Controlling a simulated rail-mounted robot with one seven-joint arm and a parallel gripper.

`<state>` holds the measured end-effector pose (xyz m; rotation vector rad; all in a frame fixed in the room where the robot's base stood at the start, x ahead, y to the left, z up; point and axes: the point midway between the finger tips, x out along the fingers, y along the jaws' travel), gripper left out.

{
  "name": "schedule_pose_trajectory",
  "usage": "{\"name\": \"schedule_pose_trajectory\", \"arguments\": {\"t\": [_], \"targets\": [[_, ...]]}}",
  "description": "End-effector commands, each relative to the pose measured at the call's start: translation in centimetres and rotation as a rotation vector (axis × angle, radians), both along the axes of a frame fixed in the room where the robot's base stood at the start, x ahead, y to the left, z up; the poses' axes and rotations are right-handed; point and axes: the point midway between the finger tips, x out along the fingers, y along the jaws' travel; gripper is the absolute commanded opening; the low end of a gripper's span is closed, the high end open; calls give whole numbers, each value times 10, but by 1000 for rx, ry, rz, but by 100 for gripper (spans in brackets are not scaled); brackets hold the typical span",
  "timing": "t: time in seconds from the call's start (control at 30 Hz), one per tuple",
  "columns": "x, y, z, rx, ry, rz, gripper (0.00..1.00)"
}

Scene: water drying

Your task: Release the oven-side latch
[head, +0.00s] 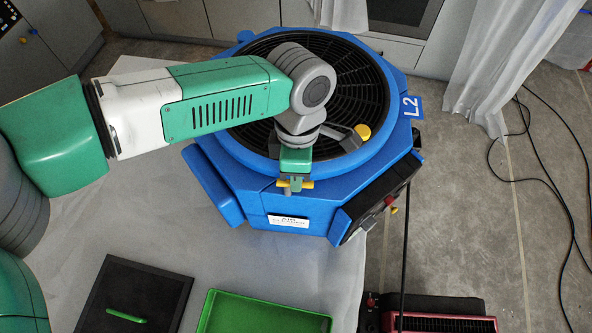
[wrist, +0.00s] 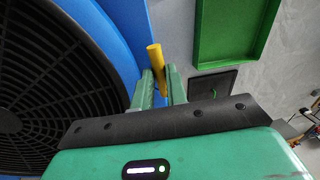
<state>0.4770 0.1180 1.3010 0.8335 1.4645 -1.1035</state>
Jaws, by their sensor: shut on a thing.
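A large blue drying fan (head: 255,195) with a round black grille stands in the middle of the head view. A small yellow latch handle (head: 306,184) shows at its near rim. My gripper (head: 293,184) is shut on this handle, whose ends stick out on both sides of the fingers. In the wrist view the yellow handle (wrist: 155,58) passes between the two green fingers, beside the blue housing. The rest of the latch is hidden by the gripper. I cannot tell whether this is the oven-side latch.
A dark glass-fronted appliance (head: 402,10) stands beyond the fan. A green tray (head: 265,315) and a black mat (head: 165,290) lie in front. A red-and-black unit (head: 440,318) is at lower right. Black cables (head: 525,160) and a curtain (head: 495,70) are to the right.

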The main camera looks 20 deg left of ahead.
Motion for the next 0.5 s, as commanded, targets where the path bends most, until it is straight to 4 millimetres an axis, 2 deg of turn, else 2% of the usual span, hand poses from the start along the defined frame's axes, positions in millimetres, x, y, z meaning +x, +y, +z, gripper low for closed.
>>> {"name": "schedule_pose_trajectory", "arguments": {"t": [0.5], "targets": [[-1,-1,1,-1,0,-69,0]]}}
